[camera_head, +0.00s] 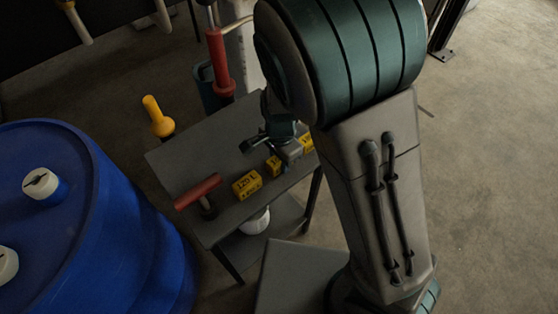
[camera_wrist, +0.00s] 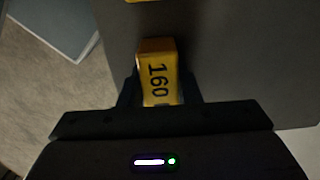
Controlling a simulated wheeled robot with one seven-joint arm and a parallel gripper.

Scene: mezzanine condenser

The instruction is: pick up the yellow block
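Three yellow blocks with dark markings stand in a row on a grey table (camera_head: 176,160) in the head view. The near-left one (camera_head: 247,185) reads 120 L, the middle one (camera_head: 274,166) is partly covered by my gripper (camera_head: 283,150), and the far-right one (camera_head: 307,143) is partly hidden by my arm. In the wrist view, a yellow block marked 160 (camera_wrist: 159,80) sits between the two dark fingers of my gripper (camera_wrist: 160,88). The fingers are close along both its sides. I cannot tell whether they touch it. The block appears to be at table level.
A blue drum (camera_head: 130,230) with white caps is close on the left. Open floor (camera_head: 495,170) lies right.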

